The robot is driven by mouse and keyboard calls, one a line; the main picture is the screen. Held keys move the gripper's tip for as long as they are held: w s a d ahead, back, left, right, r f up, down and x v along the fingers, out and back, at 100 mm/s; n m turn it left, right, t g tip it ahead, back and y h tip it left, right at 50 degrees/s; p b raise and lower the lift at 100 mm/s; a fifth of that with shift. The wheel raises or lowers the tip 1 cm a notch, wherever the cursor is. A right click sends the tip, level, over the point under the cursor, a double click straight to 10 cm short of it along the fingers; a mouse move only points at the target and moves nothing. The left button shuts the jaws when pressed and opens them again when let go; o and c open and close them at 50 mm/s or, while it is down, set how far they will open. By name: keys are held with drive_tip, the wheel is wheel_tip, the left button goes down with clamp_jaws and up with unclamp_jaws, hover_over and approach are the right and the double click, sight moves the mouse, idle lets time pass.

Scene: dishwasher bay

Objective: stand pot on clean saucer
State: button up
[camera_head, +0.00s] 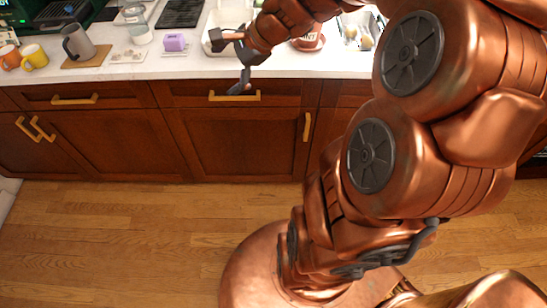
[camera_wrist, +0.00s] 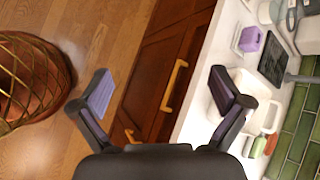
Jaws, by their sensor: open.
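A terracotta-coloured item with a white label reading something like "MINT" (camera_head: 309,36) is on the counter at the top, partly hidden behind my arm. It may be the pot, but I cannot tell whether it stands on a saucer. No clean saucer can be made out for certain. My gripper (camera_head: 228,62) is open and empty around the counter's front edge, to the left of the labelled item. In the wrist view my gripper (camera_wrist: 160,92) has its fingers spread wide, with cabinet fronts and floor beyond and nothing between them.
A white basin (camera_head: 212,22) lies behind my gripper. A purple block (camera_head: 175,42), a grey jug (camera_head: 77,43), a yellow mug (camera_head: 35,57) and an orange mug (camera_head: 10,57) stand to the left. A white tray (camera_head: 349,40) is on the right. The floor (camera_head: 120,240) in front is clear.

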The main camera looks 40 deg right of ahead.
drive_tip(key=s+a+f+n+g+h, duration=0.1)
drive_tip(key=s+a+f+n+g, duration=0.3)
drive_tip(key=s+a+n, duration=0.7)
drive_tip(key=s+d+f+n+g+h, duration=0.1)
drive_tip(key=s+n, duration=0.3)
drive_tip(key=s, duration=0.4)
drive_tip(key=s+d+n+g+h, duration=0.2)
drive_tip(key=s+n+g+h, duration=0.1)
drive_tip(key=s, duration=0.5)
drive_tip(key=shift+s+d+f+n, duration=0.2)
drive_tip(key=shift+d+f+n, duration=0.2)
drive_tip(key=shift+n, duration=0.1)
drive_tip(key=shift+d, duration=0.1)
